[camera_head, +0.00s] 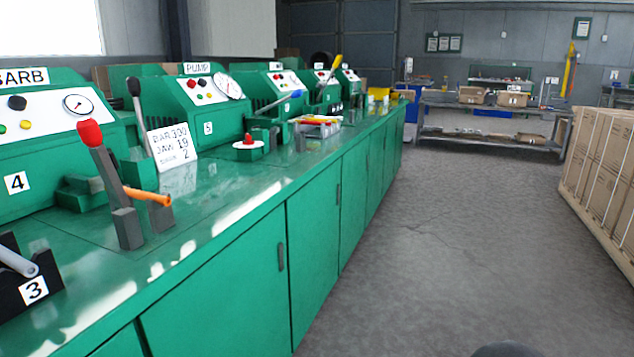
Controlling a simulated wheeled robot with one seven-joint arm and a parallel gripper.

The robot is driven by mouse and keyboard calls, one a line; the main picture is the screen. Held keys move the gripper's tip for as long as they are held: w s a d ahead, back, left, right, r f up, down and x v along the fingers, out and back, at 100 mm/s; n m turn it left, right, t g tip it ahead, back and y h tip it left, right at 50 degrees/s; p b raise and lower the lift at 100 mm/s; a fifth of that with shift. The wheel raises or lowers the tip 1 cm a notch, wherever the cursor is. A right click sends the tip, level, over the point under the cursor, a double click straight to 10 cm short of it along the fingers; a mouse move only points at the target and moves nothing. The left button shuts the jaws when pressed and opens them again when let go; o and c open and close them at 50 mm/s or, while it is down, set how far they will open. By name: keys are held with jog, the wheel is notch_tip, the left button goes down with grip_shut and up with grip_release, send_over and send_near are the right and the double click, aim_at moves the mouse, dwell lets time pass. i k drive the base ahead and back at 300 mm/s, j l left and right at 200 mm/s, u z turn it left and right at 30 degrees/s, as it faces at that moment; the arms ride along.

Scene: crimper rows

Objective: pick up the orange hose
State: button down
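The orange hose (147,195) is short and shows on the green bench at the left, just right of the lever with the red knob (89,133). My gripper is not in view.
The long green bench (240,190) carries several machines, a white sign card (171,147), a red-and-white piece (249,147) and a black block marked 3 (30,280). Stacked cartons (604,160) stand at the right. The grey floor (440,260) between is clear.

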aim_at(141, 195)
jog(key=u, duration=1.4)
